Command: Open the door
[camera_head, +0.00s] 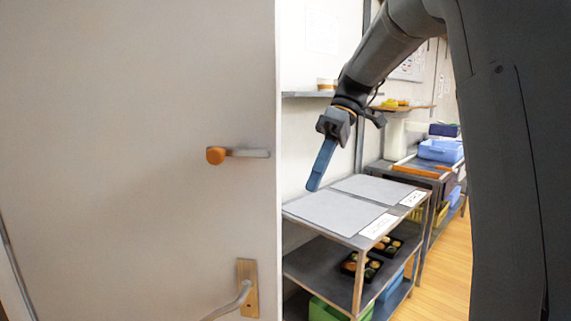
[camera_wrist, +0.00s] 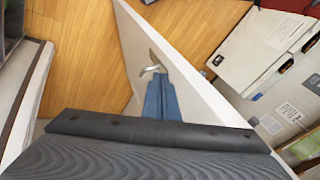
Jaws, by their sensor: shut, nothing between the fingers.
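A large pale door (camera_head: 120,130) fills the left of the head view, its upright edge near the middle. An orange-ended latch (camera_head: 238,154) sits near that edge. Lower down is a metal lever handle (camera_head: 243,290) on a wooden plate. My gripper (camera_head: 314,186) points down with its blue fingers shut and empty, to the right of the door edge in the picture. The door (camera_wrist: 133,45) also shows in the wrist view, with a metal handle (camera_wrist: 152,69) just beyond the tips of my gripper (camera_wrist: 158,80). I cannot tell whether they touch.
A grey shelf cart (camera_head: 330,212) with several food items below stands right of the door. Farther back are a light blue bin (camera_head: 440,150) and another counter. Wooden floor (camera_head: 445,265) is clear at the right. A white cabinet (camera_wrist: 265,45) shows in the wrist view.

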